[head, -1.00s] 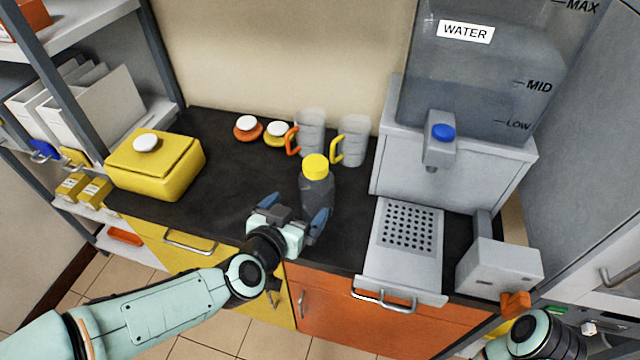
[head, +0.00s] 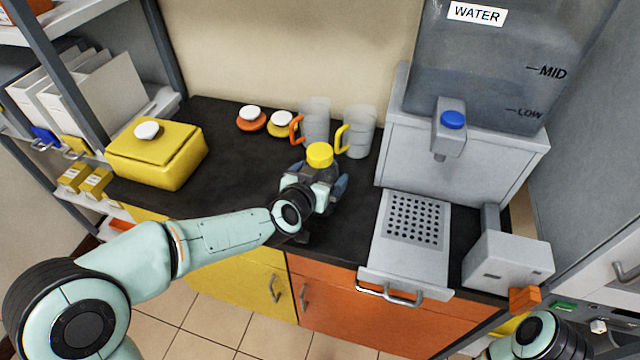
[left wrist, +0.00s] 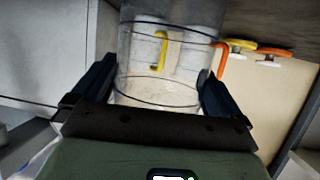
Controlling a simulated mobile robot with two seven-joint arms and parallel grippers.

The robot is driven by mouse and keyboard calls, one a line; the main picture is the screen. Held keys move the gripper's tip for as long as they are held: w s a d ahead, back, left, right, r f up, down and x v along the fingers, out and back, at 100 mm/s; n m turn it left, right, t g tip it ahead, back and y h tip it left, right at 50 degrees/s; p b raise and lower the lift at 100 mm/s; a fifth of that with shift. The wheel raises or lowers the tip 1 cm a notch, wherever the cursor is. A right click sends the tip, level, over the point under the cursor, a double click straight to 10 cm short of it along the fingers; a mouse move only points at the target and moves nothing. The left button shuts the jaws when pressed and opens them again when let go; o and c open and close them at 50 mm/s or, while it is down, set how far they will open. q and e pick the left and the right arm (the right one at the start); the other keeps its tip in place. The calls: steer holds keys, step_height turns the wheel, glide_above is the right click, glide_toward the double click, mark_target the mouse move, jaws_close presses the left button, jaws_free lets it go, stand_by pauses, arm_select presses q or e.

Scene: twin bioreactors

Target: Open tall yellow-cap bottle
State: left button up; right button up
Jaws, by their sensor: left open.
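The tall bottle has a dark see-through body (head: 326,174) and a yellow cap (head: 320,154). It stands upright on the black counter, in front of two mugs, with its cap on. My left gripper (head: 318,180) is open at the bottle, with one finger on each side of the body, below the cap. In the left wrist view the clear bottle body (left wrist: 165,60) fills the space between the open fingers (left wrist: 153,92). I cannot tell whether the fingers touch it. The lower body is partly hidden by the gripper. Only a part of my right arm shows at the lower right.
An orange-handled mug (head: 315,118) and a yellow-handled mug (head: 357,130) stand behind the bottle. A water dispenser (head: 460,165) with a perforated tray (head: 412,240) is to the right. A yellow box (head: 158,160) is at the left, with bare counter between.

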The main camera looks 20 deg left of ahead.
mark_target(320, 150)
arm_select(q)
steer(key=c, duration=0.9)
steer(key=shift+r, duration=0.15)
arm_select(e)
steer(key=shift+r, duration=0.1)
arm_select(q)
step_height(320, 150, up, 9)
steer(key=p, duration=0.6)
steer(key=shift+r, duration=0.1)
step_height(320, 150, up, 11)
steer(key=p, duration=0.8)
steer(key=shift+f, duration=0.2)
arm_select(e)
steer(key=w+r, duration=0.5)
steer(key=r, duration=0.9)
steer(key=shift+w+r, duration=0.2)
steer(key=shift+r, duration=0.2)
